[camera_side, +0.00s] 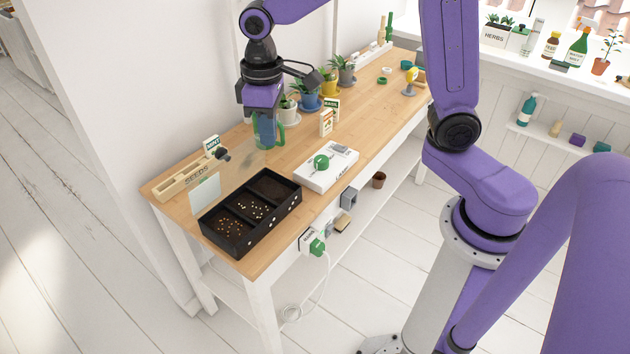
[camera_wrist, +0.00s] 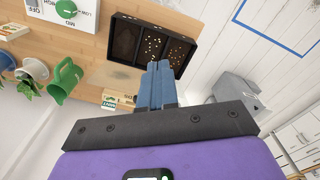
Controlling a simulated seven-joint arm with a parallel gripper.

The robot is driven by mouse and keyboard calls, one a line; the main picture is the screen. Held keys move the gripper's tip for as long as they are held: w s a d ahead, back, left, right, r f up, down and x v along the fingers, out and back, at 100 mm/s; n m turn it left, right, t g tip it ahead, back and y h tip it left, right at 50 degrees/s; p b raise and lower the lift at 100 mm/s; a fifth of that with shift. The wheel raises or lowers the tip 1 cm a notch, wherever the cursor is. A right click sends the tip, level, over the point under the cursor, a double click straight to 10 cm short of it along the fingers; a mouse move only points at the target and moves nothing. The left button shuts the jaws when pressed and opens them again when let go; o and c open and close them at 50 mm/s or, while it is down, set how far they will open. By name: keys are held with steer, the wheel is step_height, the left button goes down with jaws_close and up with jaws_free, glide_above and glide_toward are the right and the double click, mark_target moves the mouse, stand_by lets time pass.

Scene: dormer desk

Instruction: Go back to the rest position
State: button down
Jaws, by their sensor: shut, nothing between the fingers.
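My gripper (camera_side: 266,143) hangs above the back part of the wooden desk (camera_side: 220,175), pointing down. Its blue fingers are together with nothing between them. In the wrist view my gripper (camera_wrist: 160,66) shows the same closed blue fingers. In the side view the fingers overlap a green mug-like pot (camera_side: 280,137), partly hidden behind them. In the wrist view the green pot (camera_wrist: 64,80) stands apart from the fingers, to the left.
A black tray (camera_side: 244,253) with seeds in compartments is near the front edge. A white box (camera_side: 336,173) with a green knob stands beside it. A seed holder (camera_side: 183,185), seed packets (camera_side: 326,123) and potted plants (camera_side: 328,87) line the back.

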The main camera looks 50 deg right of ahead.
steer(key=s+d+n, duration=0.3)
steer(key=s, duration=0.8)
steer(key=s+d+n, duration=0.3)
steer(key=s, duration=0.9)
steer(key=shift+f, duration=0.4)
steer(key=c, duration=1.6)
jaws_free()
steer(key=shift+s+d+n, duration=0.2)
steer(key=shift+s+n, duration=0.05)
steer(key=shift+n, duration=0.05)
steer(key=o, duration=0.6)
steer(key=shift+s, duration=0.15)
steer(key=shift+o, duration=1.1)
step_height(320, 180, up, 6)
steer(key=m, duration=1.3)
glide_above(220, 149)
step_height(220, 149, down, 16)
steer(key=shift+f, duration=0.25)
